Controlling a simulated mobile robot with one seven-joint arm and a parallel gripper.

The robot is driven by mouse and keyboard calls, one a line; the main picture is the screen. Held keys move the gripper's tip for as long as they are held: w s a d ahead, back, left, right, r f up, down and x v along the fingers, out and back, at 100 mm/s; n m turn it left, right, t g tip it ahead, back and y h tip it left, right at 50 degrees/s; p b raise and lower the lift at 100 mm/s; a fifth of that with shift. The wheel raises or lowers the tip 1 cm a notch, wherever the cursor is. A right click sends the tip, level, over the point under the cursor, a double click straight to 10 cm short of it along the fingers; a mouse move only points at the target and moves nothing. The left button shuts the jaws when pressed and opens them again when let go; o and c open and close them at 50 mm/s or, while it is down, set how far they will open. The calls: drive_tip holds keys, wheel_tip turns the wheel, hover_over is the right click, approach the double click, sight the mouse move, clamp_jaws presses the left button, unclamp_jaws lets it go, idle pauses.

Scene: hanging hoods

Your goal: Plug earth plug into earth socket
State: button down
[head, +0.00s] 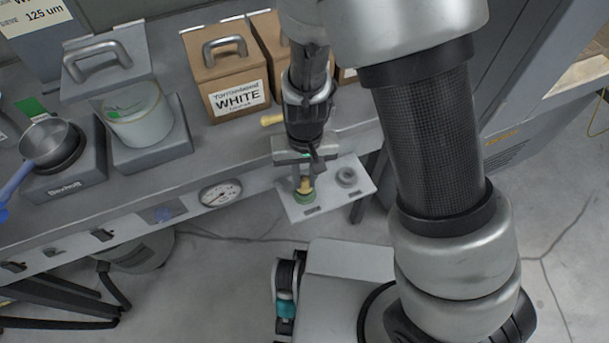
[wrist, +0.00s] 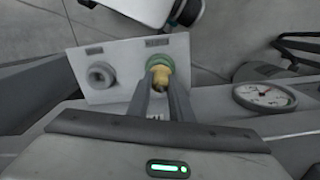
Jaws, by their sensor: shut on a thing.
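My gripper (head: 303,180) points down at a tilted pale panel (head: 325,203) on the front of the bench. It is shut on a yellow plug (wrist: 160,80). In the wrist view the two fingers (wrist: 160,97) hold the plug from either side. The plug's far end is at a green ring (wrist: 160,63) on the panel, which also shows in the head view (head: 304,197). The two look in line and touching; how deep the plug sits I cannot tell. A grey round socket (wrist: 101,75) is beside it on the same panel, empty. The small labels are unreadable.
A dial gauge (head: 220,194) and small switches are on the bench front. On the bench stand brown WHITE-labelled boxes (head: 228,70), a pale green-grey pot (head: 138,115) and a saucepan (head: 49,142). A yellow piece (head: 271,120) shows beside my wrist. Floor below the panel is open.

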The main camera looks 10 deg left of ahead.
drive_tip(key=shift+f+b, duration=0.5)
drive_tip(key=shift+f, duration=0.2)
drive_tip(key=c, duration=1.5)
unclamp_jaws()
wheel_tip(320, 180, up, 18)
drive_tip(key=p, duration=0.5)
drive_tip(key=shift+f, duration=0.25)
